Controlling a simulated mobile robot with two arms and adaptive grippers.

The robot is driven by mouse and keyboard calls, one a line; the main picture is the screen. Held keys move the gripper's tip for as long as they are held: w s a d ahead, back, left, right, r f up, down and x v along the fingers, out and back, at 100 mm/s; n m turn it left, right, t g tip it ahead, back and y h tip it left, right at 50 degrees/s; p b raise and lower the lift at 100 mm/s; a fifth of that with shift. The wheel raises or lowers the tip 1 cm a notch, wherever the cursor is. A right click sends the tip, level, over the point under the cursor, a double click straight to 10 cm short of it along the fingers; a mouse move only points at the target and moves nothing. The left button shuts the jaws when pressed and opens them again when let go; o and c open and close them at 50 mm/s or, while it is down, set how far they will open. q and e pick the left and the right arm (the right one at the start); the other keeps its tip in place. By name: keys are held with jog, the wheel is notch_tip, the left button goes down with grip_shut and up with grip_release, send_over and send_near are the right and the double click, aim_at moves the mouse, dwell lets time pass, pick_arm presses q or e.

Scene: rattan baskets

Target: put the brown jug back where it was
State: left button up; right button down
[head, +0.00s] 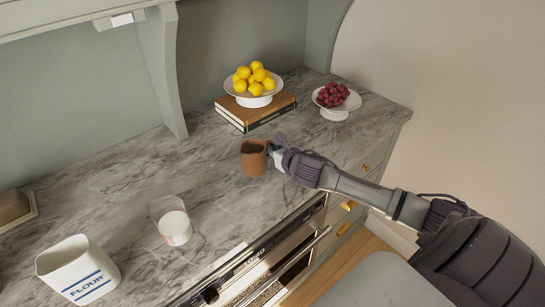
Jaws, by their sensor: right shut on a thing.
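The brown jug (254,160) is upright at the middle of the marble counter, close to or on its surface; I cannot tell whether it touches. My right gripper (274,150) is at the jug's right side and is shut on it. The fingers are small in view and partly hidden by the gripper's own body. My left gripper is not in view.
A glass with white contents (174,226) and a white flour container (78,270) stand left of the jug. Behind are a bowl of lemons (255,101) on books (256,117) and a bowl of grapes (334,113). An oven (265,265) is below the counter's front edge.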

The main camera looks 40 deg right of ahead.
notch_tip(320, 180, down, 4)
jog(key=shift+w+r+p, duration=0.1)
jog(key=shift+r+p, duration=0.15)
jog(key=shift+p, duration=0.1)
jog(key=shift+f, duration=0.25)
jog(key=shift+f, duration=0.15)
jog(key=c, duration=1.2)
grip_release()
